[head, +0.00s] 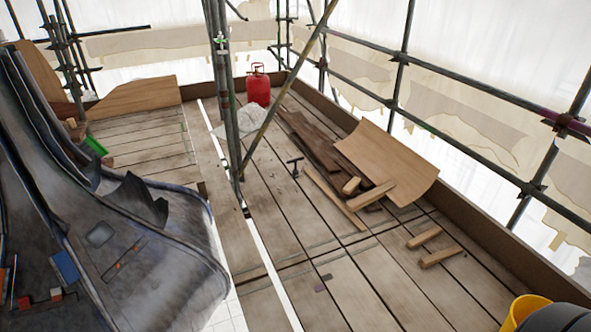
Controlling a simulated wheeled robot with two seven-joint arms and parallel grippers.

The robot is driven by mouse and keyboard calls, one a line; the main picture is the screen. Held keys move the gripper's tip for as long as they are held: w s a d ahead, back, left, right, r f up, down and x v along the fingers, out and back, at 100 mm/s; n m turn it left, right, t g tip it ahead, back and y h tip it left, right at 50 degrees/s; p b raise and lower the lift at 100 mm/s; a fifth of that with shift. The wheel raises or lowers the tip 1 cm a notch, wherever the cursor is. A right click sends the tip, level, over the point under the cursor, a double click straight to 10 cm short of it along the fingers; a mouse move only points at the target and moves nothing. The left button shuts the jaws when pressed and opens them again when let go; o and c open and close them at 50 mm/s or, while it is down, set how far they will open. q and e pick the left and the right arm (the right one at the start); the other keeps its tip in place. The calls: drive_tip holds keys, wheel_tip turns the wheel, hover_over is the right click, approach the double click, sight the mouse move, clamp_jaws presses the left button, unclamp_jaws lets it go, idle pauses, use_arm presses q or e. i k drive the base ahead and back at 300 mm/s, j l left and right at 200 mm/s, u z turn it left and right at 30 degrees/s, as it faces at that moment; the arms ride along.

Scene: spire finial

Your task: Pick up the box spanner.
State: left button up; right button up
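No object shows clearly enough for me to name it the box spanner with certainty. A small dark T-shaped tool (295,166) is on the plank deck beside the dark boards, right of the scaffold poles; it may be the spanner, but it is too small to tell. A thin tool with an orange part (125,262) lies on the grey lead sheet at the left. Neither of my grippers is in view.
Scaffold poles (226,110) and a slanted pole (285,95) rise mid-deck. A red gas bottle (258,87) stands at the back. A curved plywood sheet (388,160), dark boards (312,140) and wood blocks (440,256) lie right. A yellow bucket (521,312) is at lower right. The front deck is mostly clear.

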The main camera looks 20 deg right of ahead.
sight(294, 172)
drive_tip(key=i+l+z, duration=0.1)
drive_tip(key=i+l, duration=0.55)
drive_tip(key=i, duration=0.3)
drive_tip(key=i+l+z, duration=0.15)
drive_tip(key=i+l, duration=0.15)
drive_tip(key=i, duration=0.2)
drive_tip(key=i+l+z, duration=0.1)
drive_tip(key=i+l, duration=0.15)
drive_tip(key=i, duration=0.25)
drive_tip(key=i+l, duration=0.2)
drive_tip(key=i, duration=0.3)
drive_tip(key=z, duration=0.05)
